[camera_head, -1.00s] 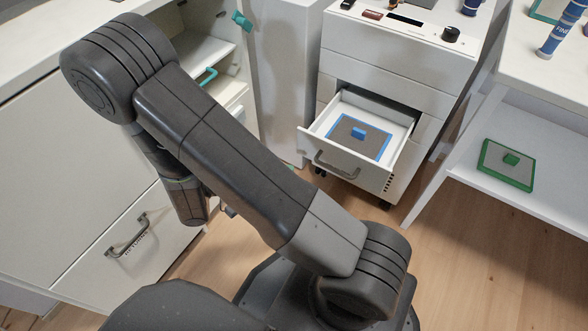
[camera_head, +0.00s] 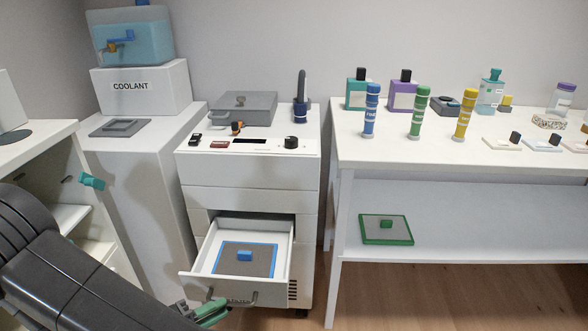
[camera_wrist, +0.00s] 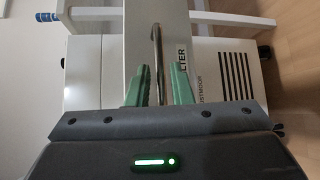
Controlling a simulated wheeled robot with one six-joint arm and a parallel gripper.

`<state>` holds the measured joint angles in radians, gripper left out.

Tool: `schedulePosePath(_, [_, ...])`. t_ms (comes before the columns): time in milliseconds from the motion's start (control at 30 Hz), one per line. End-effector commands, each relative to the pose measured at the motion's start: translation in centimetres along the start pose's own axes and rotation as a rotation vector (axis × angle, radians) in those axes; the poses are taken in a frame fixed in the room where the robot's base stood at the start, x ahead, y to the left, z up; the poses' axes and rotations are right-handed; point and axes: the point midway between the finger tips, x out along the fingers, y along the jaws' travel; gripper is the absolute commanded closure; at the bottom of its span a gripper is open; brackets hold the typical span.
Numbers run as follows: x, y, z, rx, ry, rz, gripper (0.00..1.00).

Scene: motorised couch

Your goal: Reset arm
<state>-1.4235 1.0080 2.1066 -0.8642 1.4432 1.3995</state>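My arm (camera_head: 75,270) reaches in from the lower left in the head view. My gripper (camera_head: 205,312) has green fingers and is at the bottom, close to the front of the open drawer (camera_head: 197,262). In the wrist view my gripper (camera_wrist: 160,88) is open, with a clear gap between its fingers. The drawer's grey bar handle (camera_wrist: 157,45) shows in line with that gap; I cannot tell whether it lies between the fingers or beyond them. A blue-edged grey plate (camera_head: 232,268) with a blue block (camera_head: 244,256) lies inside the drawer.
A white table (camera_head: 460,158) on the right bears colored tubes and bottles; a green-edged plate (camera_head: 375,237) lies on its lower shelf. The coolant tank (camera_head: 135,45) stands at the back left. An open cabinet (camera_head: 65,190) is at the left. Floor shows at lower right.

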Motion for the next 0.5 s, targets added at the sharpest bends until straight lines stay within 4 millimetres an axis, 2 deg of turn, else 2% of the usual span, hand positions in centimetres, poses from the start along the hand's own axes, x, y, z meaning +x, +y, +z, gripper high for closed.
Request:
schedulePosePath(33, [0.9,-0.2,0.0,-0.001,-0.004,0.000,0.80])
schedulePosePath(200, [2.9,-0.1,0.0,0.000,-0.003,0.000,0.80])
schedulePosePath(500, [4.3,0.0,0.0,0.001,0.000,-0.001,0.80])
